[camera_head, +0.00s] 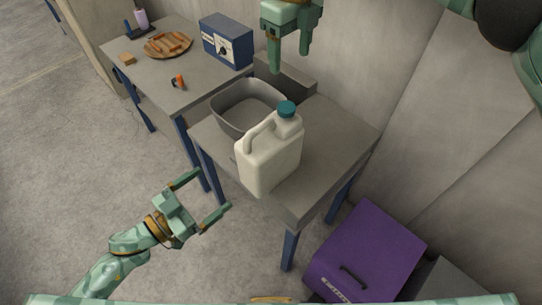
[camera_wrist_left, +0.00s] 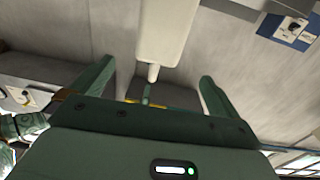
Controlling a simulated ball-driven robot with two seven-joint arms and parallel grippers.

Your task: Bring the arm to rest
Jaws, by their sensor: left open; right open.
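My left gripper (camera_head: 213,190) is open and empty. It hangs over the floor, to the left of and apart from the near table (camera_head: 328,140). Its two green fingers also show spread apart in the left wrist view (camera_wrist_left: 155,82), with nothing held between them. My right gripper (camera_head: 289,60) is open at the top of the head view, fingers pointing down, with nothing between them. In the picture it is above a white jug (camera_head: 268,160) with a teal cap, which stands upright on the near table.
A grey basin (camera_head: 247,108) sits behind the jug. The far table (camera_head: 178,82) holds a blue box with a dial (camera_head: 227,40), a round wooden board (camera_head: 168,45) and a small orange item (camera_head: 178,82). A purple box (camera_head: 370,245) stands at lower right.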

